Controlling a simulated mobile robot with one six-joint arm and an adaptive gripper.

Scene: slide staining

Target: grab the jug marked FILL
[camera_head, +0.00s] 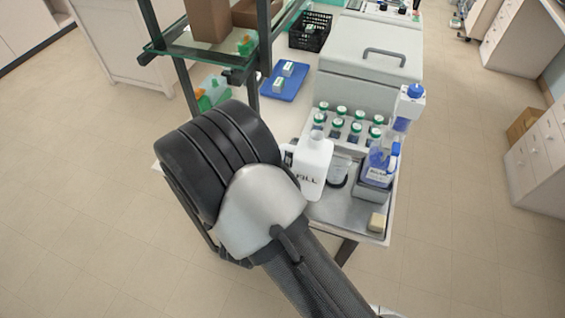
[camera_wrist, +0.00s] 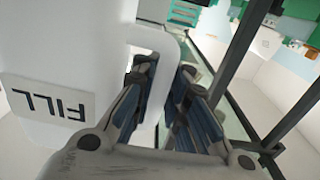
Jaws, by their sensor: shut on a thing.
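The white jug marked FILL (camera_head: 312,163) is upright at the near left part of the bench in the head view. Its handle is on the left, beside my arm. In the wrist view the jug's white body (camera_wrist: 65,50) fills the left side, with the FILL label upside down. My gripper (camera_wrist: 168,75) has one finger on each side of the jug's handle (camera_wrist: 172,50) and is shut on it. In the head view my arm hides most of the gripper. I cannot tell whether the jug's base touches the surface.
Green-capped bottles (camera_head: 340,120) stand in rows behind the jug. A glass beaker (camera_head: 340,170) and a blue-liquid jug (camera_head: 380,163) are to its right. A sponge-like block (camera_head: 377,222) lies at the front corner. A glass shelf frame (camera_head: 262,50) rises behind my arm.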

